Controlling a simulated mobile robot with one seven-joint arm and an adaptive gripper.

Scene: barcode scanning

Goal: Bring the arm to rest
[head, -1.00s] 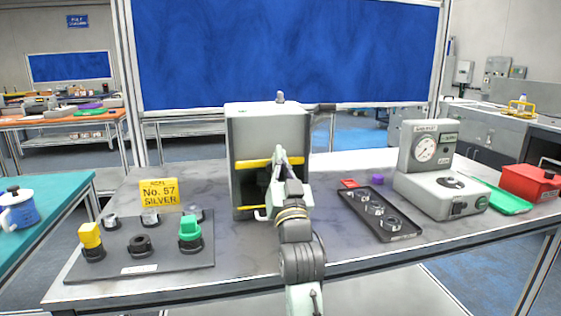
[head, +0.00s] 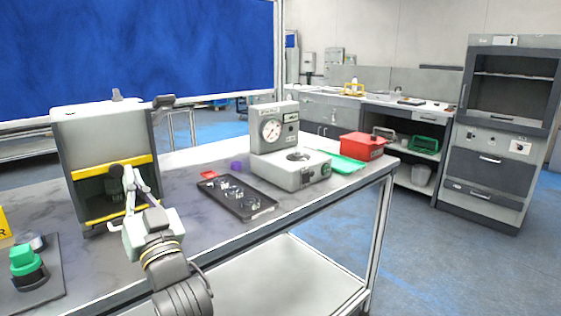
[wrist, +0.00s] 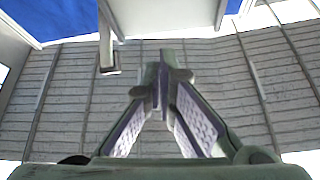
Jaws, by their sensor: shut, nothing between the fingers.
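My arm reaches up from the bottom of the head view. My gripper (head: 124,172) is in front of the grey cabinet with yellow bars (head: 105,130), and I cannot tell whether it touches it. In the wrist view the two fingers (wrist: 163,80) meet at their tips with nothing between them. Behind them the wrist view shows grey ribbed panels, white surfaces and blue patches.
A black tray (head: 268,208) with several metal rings lies right of my gripper. A gauge device (head: 275,152), a green tray (head: 347,165) and a red box (head: 362,146) stand further right. A green-capped part (head: 24,262) is at the left. Floor at right is clear.

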